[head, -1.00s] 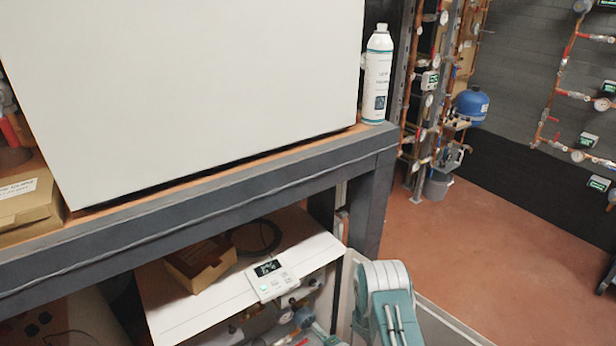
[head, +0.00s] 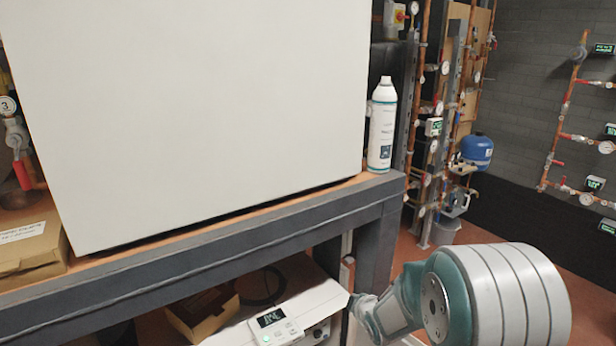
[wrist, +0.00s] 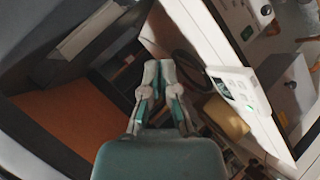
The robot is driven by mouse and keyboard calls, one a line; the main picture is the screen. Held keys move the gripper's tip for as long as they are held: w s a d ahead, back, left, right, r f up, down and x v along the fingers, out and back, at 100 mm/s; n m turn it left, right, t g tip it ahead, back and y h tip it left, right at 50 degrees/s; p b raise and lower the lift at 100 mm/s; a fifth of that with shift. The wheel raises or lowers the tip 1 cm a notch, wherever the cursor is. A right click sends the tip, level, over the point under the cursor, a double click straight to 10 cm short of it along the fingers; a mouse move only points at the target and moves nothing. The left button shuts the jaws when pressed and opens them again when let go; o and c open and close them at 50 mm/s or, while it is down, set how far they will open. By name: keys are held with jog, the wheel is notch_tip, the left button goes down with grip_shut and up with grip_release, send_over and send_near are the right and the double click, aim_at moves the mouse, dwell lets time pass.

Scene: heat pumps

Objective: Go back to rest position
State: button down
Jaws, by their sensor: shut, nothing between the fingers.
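My gripper (wrist: 159,72) shows in the wrist view with its two pale, teal-edged fingers close together and nothing held between them. Behind the fingers is a dark area under the shelf. To their right are a white control unit (wrist: 232,86) and a brown box (wrist: 227,117). In the head view, my arm's grey and teal links fill the lower right, in front of the bench's right end. The fingers cannot be made out there. The control unit (head: 275,325) with its small dark display sits on a white casing at the bottom of the head view.
A dark bench edge (head: 200,251) crosses the head view, bearing a large white box (head: 190,110), a white bottle (head: 382,125) and a cardboard box (head: 32,238). An open box (head: 203,312) lies below. Pipes and a blue tank (head: 477,150) stand behind at right.

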jog(key=s+d+r+m+g+h, duration=0.3)
jog(key=s+r+m, duration=0.5)
jog(key=s+r, duration=0.6)
jog(key=s+r+m+g, duration=0.1)
jog(key=s+m, duration=0.2)
jog(key=s, duration=0.6)
jog(key=s+r+m+g+y, duration=0.1)
jog(key=s+r+m, duration=0.1)
jog(key=s, duration=0.8)
jog(key=shift+s+d+r+m+g, duration=0.15)
jog(key=shift+s+r+m+g, duration=0.15)
jog(key=shift+m, duration=0.5)
